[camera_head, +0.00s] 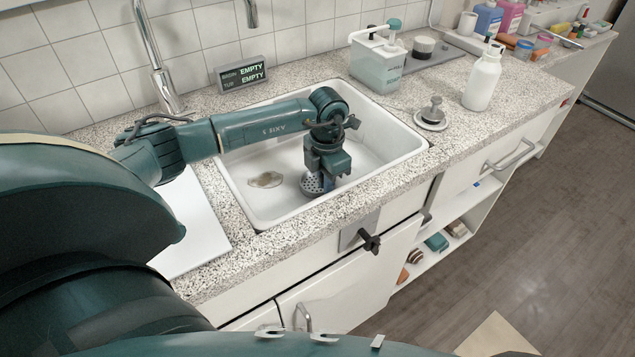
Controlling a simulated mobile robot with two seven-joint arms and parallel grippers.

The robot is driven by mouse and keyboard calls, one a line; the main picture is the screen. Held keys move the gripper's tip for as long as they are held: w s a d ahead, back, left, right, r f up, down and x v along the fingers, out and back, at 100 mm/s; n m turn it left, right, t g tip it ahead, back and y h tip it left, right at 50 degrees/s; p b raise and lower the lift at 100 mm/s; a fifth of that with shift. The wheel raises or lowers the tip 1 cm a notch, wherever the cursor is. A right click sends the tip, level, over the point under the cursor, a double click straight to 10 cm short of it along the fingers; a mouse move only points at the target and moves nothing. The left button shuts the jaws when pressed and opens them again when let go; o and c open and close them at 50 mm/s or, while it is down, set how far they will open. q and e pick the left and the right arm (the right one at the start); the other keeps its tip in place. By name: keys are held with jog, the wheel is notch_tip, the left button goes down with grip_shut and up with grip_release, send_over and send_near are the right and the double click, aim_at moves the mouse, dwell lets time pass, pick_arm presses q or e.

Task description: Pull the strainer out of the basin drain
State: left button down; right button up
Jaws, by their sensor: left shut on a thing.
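The white basin (395,128) is set into the speckled counter. My left arm reaches over it from the left, and my left gripper (322,182) points down inside it. It is shut on the strainer (311,185), a grey perforated piece of which only part shows beside the fingers. The gripper hides the rest of the strainer and whatever lies under it, so I cannot tell whether the strainer is in the drain or clear of it. My right gripper is not in view.
A brownish patch (265,180) lies on the basin floor. A display (241,74) reads EMPTY twice. A metal stopper-like piece (432,115), a white bottle (483,80) and a pump dispenser (377,62) stand right of the basin. The faucet (160,70) rises behind.

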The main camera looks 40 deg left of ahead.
pick_arm(q)
jog(key=shift+r, duration=0.15)
jog(key=shift+r+p, duration=0.85)
jog(key=shift+r, duration=0.3)
jog(key=shift+r+p, duration=1.1)
jog(key=shift+r, duration=0.4)
